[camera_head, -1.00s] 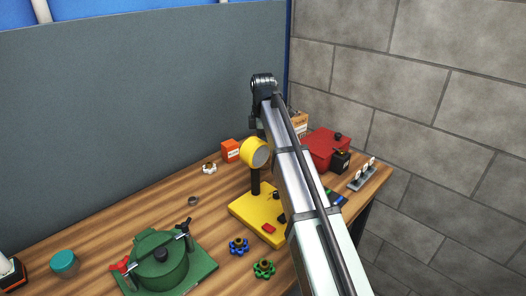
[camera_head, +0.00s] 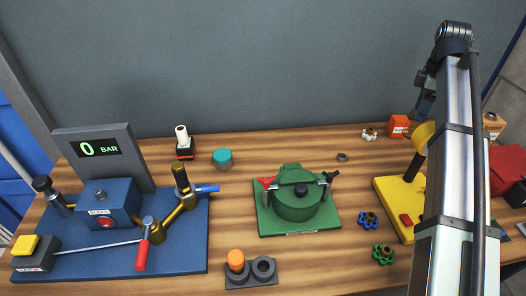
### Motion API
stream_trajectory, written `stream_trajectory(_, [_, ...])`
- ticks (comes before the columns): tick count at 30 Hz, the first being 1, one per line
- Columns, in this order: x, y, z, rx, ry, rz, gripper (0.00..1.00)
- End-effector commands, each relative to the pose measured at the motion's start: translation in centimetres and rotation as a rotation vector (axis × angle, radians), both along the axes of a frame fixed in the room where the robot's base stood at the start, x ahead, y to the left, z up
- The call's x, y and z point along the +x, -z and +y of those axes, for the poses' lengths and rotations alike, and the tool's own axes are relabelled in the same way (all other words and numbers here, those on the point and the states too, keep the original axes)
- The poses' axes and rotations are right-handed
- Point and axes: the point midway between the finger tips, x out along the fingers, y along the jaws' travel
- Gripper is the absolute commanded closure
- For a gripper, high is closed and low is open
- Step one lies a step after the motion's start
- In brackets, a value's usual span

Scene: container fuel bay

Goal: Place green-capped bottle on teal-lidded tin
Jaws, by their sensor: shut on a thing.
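The teal-lidded tin (camera_head: 222,156) stands upright on the wooden bench, left of the middle and towards the back panel. It has a round teal lid, and nothing is on top of it. I cannot make out a green-capped bottle in the view. My arm rises along the right side, far to the right of the tin. It bends at the top, and its far end drops behind its own links. My gripper's fingers are hidden there, so what they hold does not show.
A black-and-orange block with a white top (camera_head: 182,143) stands close left of the tin. A blue pump rig (camera_head: 180,255) fills the left. A green lidded vessel (camera_head: 297,205) is right of the tin; a yellow stand (camera_head: 393,190) lies farther right. Bare bench surrounds the tin's front.

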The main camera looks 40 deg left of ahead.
Motion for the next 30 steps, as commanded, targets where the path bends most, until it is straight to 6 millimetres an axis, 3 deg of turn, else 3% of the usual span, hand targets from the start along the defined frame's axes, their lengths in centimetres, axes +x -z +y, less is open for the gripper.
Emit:
stream_trajectory(1, [-0.7, -0.1, 2.0, 0.0, -0.028, -0.001, 0.82])
stream_trajectory(6, [-3.0, -0.3, 7.6, 0.002, -0.109, -0.004, 0.82])
stream_trajectory(17, [-9.3, -1.0, 18.9, 0.005, -0.281, -0.011, 0.82])
stream_trajectory(30, [-19.5, -1.9, 31.0, 0.013, -0.491, -0.02, 0.82])
